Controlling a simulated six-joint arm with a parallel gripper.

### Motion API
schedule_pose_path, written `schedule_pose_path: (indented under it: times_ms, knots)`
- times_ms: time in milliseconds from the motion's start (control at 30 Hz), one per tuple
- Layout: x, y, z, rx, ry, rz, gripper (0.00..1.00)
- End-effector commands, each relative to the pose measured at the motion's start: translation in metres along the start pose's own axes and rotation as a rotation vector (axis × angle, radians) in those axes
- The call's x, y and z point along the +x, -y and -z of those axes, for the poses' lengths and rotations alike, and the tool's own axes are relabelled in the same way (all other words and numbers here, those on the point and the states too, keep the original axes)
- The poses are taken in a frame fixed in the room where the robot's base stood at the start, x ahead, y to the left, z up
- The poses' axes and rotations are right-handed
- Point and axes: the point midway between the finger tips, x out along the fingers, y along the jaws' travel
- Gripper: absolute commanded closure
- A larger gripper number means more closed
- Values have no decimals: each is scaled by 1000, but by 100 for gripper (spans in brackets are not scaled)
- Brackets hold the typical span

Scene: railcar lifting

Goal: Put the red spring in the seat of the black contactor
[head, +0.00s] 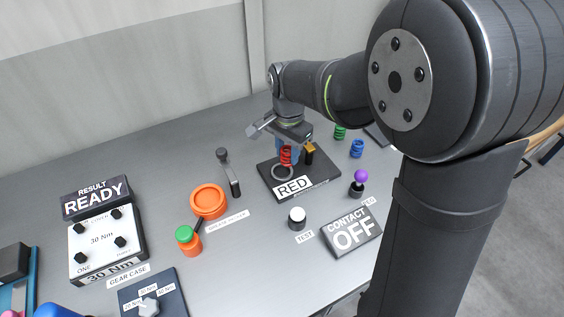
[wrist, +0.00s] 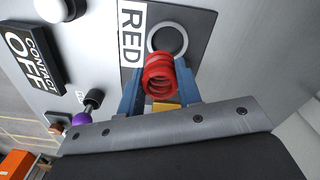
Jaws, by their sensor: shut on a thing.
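The red spring (head: 286,155) is held upright or nearly so between the blue fingers of my gripper (head: 287,150). In the wrist view the red spring (wrist: 159,75) sits between the two fingertips of my gripper (wrist: 159,82). The black contactor (head: 265,172) is a dark plate with a RED label. Its seat, a light ring (head: 283,173), lies just below the spring in the head view. In the wrist view the ring (wrist: 167,39) shows beyond the spring, partly covered by it. I cannot tell whether the spring touches the plate.
A brass block (head: 309,152) stands on the plate close beside my gripper. Green (head: 340,132) and blue (head: 357,148) springs stand behind to the right. A purple-knobbed lever (head: 360,180), a white TEST button (head: 297,217) and a CONTACT OFF sign (head: 352,233) are in front.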

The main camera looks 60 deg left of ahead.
Motion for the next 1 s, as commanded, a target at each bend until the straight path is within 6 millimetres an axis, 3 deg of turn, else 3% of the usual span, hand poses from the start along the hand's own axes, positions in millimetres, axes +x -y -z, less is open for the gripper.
schedule_pose_path:
  times_ms: [267, 500, 867, 900, 1000]
  knots:
    - [16, 13, -6, 1, 0, 0, 94]
    - [48, 13, -6, 1, 1, -1, 94]
    - [52, 13, -6, 1, 0, 1, 94]
    - [52, 13, -6, 1, -1, 1, 64]
    - [52, 13, -6, 1, -1, 1, 47]
